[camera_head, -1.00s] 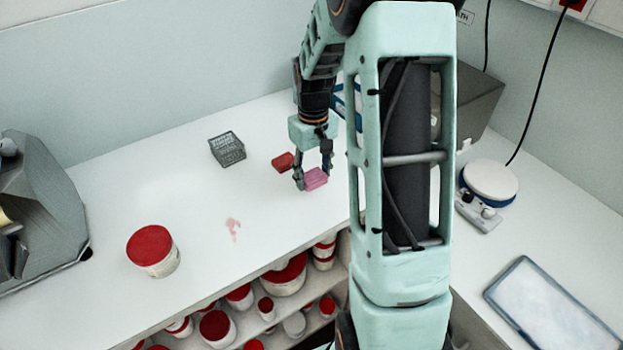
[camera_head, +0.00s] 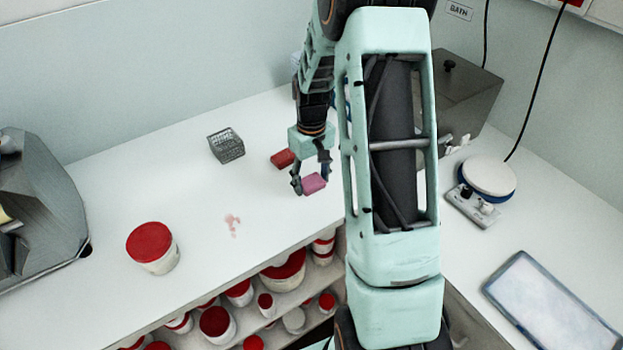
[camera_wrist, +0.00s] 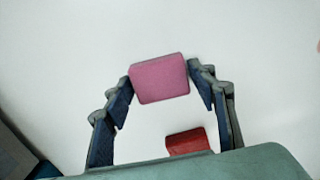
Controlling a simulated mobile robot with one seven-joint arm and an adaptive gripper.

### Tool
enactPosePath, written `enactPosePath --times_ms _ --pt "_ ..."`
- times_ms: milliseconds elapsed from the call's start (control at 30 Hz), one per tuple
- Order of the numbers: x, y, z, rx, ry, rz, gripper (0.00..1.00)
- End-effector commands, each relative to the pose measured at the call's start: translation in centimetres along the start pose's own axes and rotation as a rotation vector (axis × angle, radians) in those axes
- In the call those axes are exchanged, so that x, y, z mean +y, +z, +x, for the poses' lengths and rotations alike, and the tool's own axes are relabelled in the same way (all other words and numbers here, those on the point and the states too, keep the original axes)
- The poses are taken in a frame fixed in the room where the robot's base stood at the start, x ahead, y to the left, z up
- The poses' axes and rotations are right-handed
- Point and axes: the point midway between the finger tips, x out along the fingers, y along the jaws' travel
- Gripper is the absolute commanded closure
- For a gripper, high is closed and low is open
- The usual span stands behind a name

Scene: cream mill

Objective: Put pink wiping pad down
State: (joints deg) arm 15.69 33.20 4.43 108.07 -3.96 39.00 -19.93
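The pink wiping pad (camera_head: 313,183) is between the fingertips of my gripper (camera_head: 311,182), low over the white worktop near its front edge. In the wrist view, the pad (camera_wrist: 160,78) spans the gap between the two fingers (camera_wrist: 160,80), which meet its left and right sides. I cannot tell whether its underside touches the worktop. A pinkish-red smear (camera_head: 233,225) lies on the worktop to the left.
A red block (camera_head: 282,159) lies just behind my gripper. A grey mesh basket (camera_head: 226,146) and a red-lidded tub (camera_head: 152,247) stand to the left. Lidded jars fill the shelf below (camera_head: 283,270). The worktop around the smear is clear.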

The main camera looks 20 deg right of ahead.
Motion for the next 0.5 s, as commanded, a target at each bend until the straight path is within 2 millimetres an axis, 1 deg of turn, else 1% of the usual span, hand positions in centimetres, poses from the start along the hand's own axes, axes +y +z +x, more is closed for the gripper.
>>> enactPosePath --times_ms 33,67,333,467,500 --pt "0.0 0.0 0.0 0.0 0.0 0.0 0.4" --pt "0.0 0.0 0.0 0.0 0.0 0.0 0.37" --pt "0.0 0.0 -0.1 0.0 0.0 0.0 0.37" --pt "0.0 -0.1 -0.8 0.002 0.001 0.0 0.37" --pt "0.1 -0.1 -1.2 0.003 0.001 0.0 0.37"
